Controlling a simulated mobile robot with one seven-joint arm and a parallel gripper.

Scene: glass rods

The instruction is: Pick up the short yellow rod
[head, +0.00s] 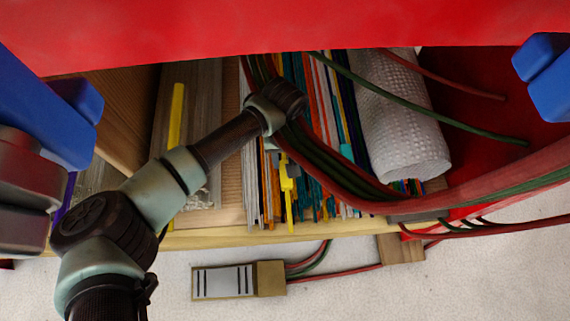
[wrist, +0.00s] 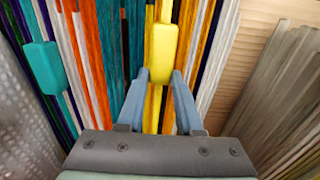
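A yellow rod with a thicker block-like part (wrist: 161,52) lies among the coloured rods in the middle of the wrist view. Its thin part runs down between my gripper's two blue-grey fingers. My gripper (wrist: 160,76) is open, with visible gaps on both sides of the rod. Its tips are at the lower end of the thick part; I cannot tell whether they touch it. In the head view this yellow rod (head: 289,190) shows just below my gripper, partly hidden by it. Another yellow piece (head: 176,115) lies farther left among pale rods.
Coloured rods (head: 330,130) crowd both sides of the gripper. A teal block-ended rod (wrist: 41,66) lies to the left in the wrist view. Red and green cables (head: 340,185) loop by the wrist. A white textured roll (head: 400,130) is at right, a wooden wall (head: 115,110) at left.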

